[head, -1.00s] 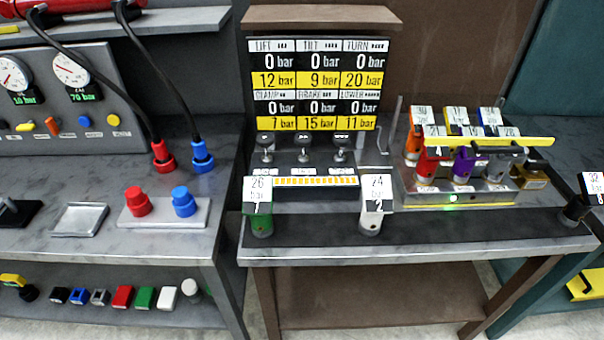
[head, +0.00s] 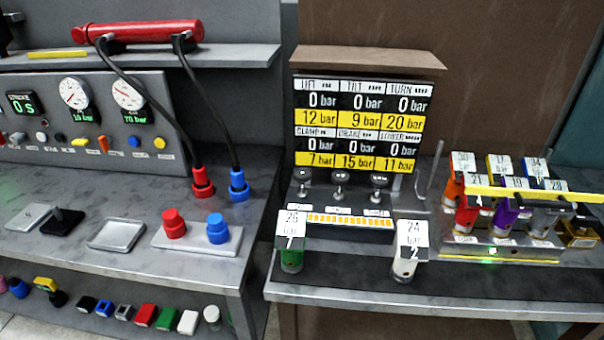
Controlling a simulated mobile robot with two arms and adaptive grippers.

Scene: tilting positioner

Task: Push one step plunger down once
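Three dark round-topped plungers stand in a row on the bench below the pressure display: the left one (head: 302,175), the middle one (head: 340,178) and the right one (head: 379,181). All three look raised on their stems. The small labels in front of them are too small to read. The pressure display (head: 362,127) behind them reads 0 bar in all six fields, with yellow values below each. Neither of my grippers is in view.
A green cylinder (head: 291,260) tagged 26 bar and a white one (head: 404,267) tagged 24 bar stand in front. A block (head: 470,249) with coloured tagged cylinders and a yellow bar (head: 540,193) is at right. The left bench holds red (head: 174,223) and blue (head: 218,229) caps.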

